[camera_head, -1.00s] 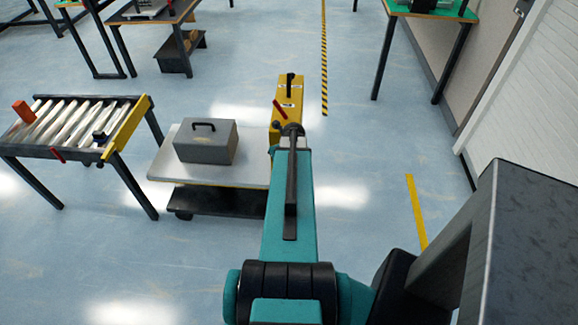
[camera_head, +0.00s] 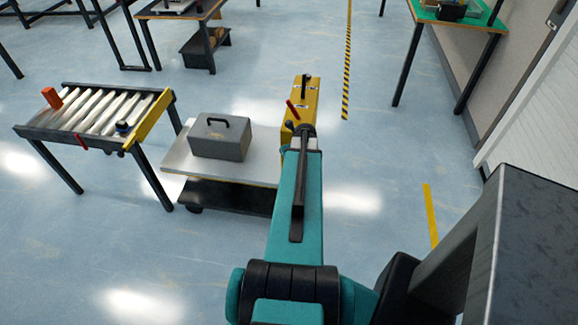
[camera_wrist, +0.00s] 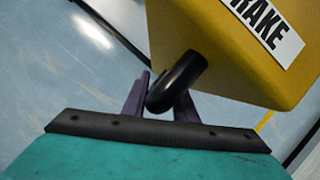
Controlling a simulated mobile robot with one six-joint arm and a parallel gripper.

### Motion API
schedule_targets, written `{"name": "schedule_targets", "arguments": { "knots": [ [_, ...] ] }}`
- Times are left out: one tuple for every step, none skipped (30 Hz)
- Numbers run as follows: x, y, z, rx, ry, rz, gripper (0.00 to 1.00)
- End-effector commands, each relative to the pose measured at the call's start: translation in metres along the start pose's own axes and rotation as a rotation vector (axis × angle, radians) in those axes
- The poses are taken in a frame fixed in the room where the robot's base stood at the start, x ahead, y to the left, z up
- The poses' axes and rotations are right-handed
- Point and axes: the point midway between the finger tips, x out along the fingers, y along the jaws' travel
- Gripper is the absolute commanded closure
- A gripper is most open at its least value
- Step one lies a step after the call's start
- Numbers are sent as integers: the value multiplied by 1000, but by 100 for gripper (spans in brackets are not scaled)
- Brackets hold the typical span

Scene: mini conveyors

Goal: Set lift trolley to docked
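The lift trolley (camera_head: 262,170) has a flat grey top and a dark lower shelf. A yellow upright box (camera_head: 310,97) stands at its right end, with a red lever (camera_head: 292,109) and a black knob on top. In the wrist view the yellow box (camera_wrist: 235,55) fills the upper right, with a label partly reading "BRAKE". A black handle (camera_wrist: 181,80) sticks out of it. My gripper (camera_wrist: 166,100) has a purple finger close on each side of this handle and appears shut on it. In the head view my arm covers the fingers.
A grey toolbox (camera_head: 221,138) sits on the trolley top. A roller conveyor (camera_head: 95,122) with an orange block (camera_head: 52,97) stands close to the trolley's left. Tables stand at the back, and a yellow floor line (camera_head: 431,215) runs at right. Floor behind the trolley is clear.

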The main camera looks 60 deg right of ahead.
Motion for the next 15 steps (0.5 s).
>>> {"name": "schedule_targets", "arguments": {
  "knots": [
    [0, 0, -1, -1, 1, 0, 75],
    [0, 0, -1, -1, 1, 0, 75],
    [-1, 0, -1, -1, 1, 0, 75],
    [-1, 0, -1, -1, 1, 0, 75],
    [-2, 0, -1, -2, 1, 0, 75],
    [-4, 0, -1, -2, 1, 0, 75],
    [-5, 0, -1, -1, 1, -1, 75],
    [-7, 0, -1, -1, 1, -1, 75],
    [-10, 0, -1, -1, 0, -1, 75],
    [-12, 0, -2, -1, 0, -1, 75],
    [-14, 0, -2, -1, 0, -1, 75],
    [-18, 0, -2, -1, 1, -1, 75],
    [-21, 0, -2, -1, 1, -1, 75],
    [-24, 0, -2, -1, 0, -1, 75],
    [-29, 0, -2, -1, 0, -1, 75]
  ]
}}
